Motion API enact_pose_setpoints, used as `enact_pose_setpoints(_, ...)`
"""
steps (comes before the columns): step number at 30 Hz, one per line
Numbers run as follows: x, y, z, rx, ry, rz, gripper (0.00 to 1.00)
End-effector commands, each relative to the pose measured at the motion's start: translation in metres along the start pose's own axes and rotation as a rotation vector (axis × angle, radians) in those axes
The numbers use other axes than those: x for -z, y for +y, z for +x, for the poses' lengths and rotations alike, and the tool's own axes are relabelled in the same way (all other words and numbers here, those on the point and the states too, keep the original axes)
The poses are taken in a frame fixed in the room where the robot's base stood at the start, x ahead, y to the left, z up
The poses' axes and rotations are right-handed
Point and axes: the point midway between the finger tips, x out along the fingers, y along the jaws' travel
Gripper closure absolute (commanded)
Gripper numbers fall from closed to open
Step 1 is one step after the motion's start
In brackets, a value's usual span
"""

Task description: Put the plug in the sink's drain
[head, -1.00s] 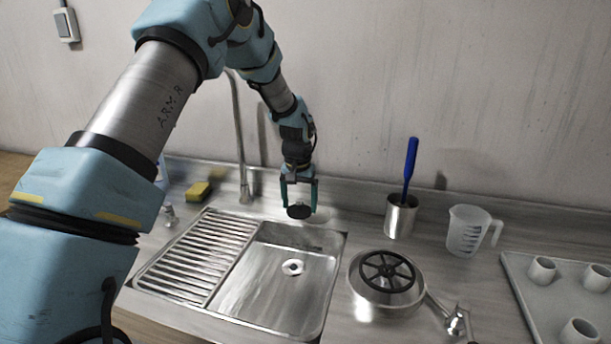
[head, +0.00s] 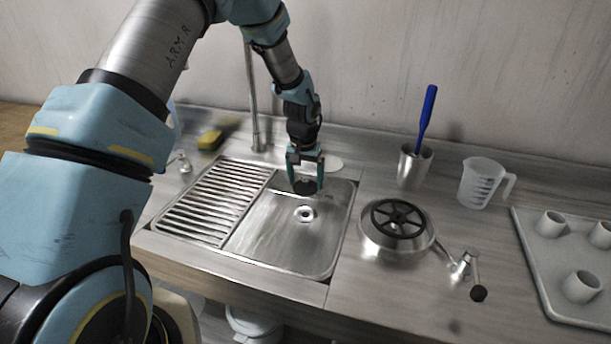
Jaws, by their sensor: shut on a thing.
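My gripper (head: 305,182) is shut on a dark round plug (head: 305,188) and holds it over the back part of the sink basin. The plug looks roughly level. The sink's drain (head: 304,214) is a pale ring with a dark centre in the basin floor. In the picture it lies just below the plug, towards the front. The drain is uncovered and the plug is apart from it. The steel sink (head: 275,258) has its basin on the right and a ribbed draining board on the left.
A tap (head: 253,100) stands behind the sink, with a yellow sponge (head: 209,139) to its left. To the right are a round steel device with a black wheel (head: 398,218), a steel cup (head: 413,168) with a blue-handled tool, a measuring jug (head: 481,184) and a tray (head: 545,290) with white cups.

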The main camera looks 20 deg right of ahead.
Motion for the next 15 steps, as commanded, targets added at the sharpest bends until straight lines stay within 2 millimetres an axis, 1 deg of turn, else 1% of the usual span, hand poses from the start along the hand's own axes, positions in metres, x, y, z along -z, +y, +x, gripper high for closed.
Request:
enact_pose_setpoints(1,-0.001,0.000,0.008,0.000,0.000,0.000,0.67)
enact_pose_setpoints(15,-0.006,0.000,0.052,0.000,0.000,0.000,0.67)
